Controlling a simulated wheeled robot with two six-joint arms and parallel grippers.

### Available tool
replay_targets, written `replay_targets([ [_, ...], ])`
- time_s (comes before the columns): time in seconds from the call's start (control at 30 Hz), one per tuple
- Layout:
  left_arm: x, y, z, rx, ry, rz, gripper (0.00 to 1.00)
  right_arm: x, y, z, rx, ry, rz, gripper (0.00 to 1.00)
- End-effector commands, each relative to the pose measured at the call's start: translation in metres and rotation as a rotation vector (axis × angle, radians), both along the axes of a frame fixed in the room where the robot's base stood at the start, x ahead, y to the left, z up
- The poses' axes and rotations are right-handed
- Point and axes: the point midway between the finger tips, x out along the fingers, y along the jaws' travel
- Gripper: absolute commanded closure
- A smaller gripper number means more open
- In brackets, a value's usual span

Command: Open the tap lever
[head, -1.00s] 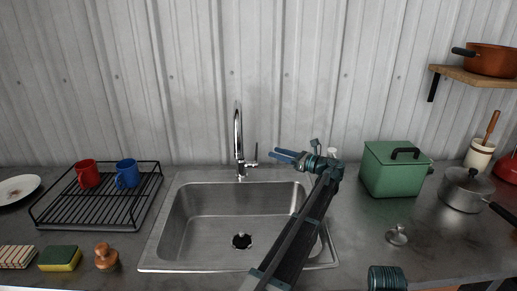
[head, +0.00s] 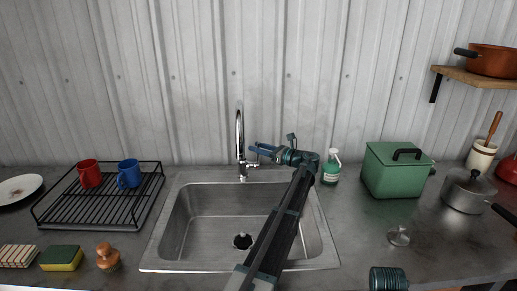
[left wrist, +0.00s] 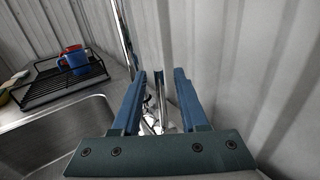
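The chrome tap (head: 240,135) stands behind the sink (head: 170,225), its tall spout curving over at the top. My left gripper (head: 252,148) is at the tap's right side, its blue fingers pointing left and largely covering the lever. In the left wrist view, the thin upright tap lever (left wrist: 161,98) shows between the two fingers of my left gripper (left wrist: 160,74). The fingers are open, with a gap on each side of the lever. The tap's spout (left wrist: 122,35) rises left of the fingers there. My right gripper is not in view.
A dish rack (head: 95,200) with a red mug (head: 89,173) and a blue mug (head: 128,173) stands left of the sink. A green soap bottle (head: 331,168) and a green bread box (head: 395,170) stand to the right. The corrugated wall is close behind the tap.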

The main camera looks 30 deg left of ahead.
Motion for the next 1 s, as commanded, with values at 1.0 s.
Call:
replay_targets([
  [1.0, 0.0000, -0.0007, -0.0001, 0.000, 0.000, 0.000, 1.00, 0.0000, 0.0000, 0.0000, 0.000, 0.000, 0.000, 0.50],
])
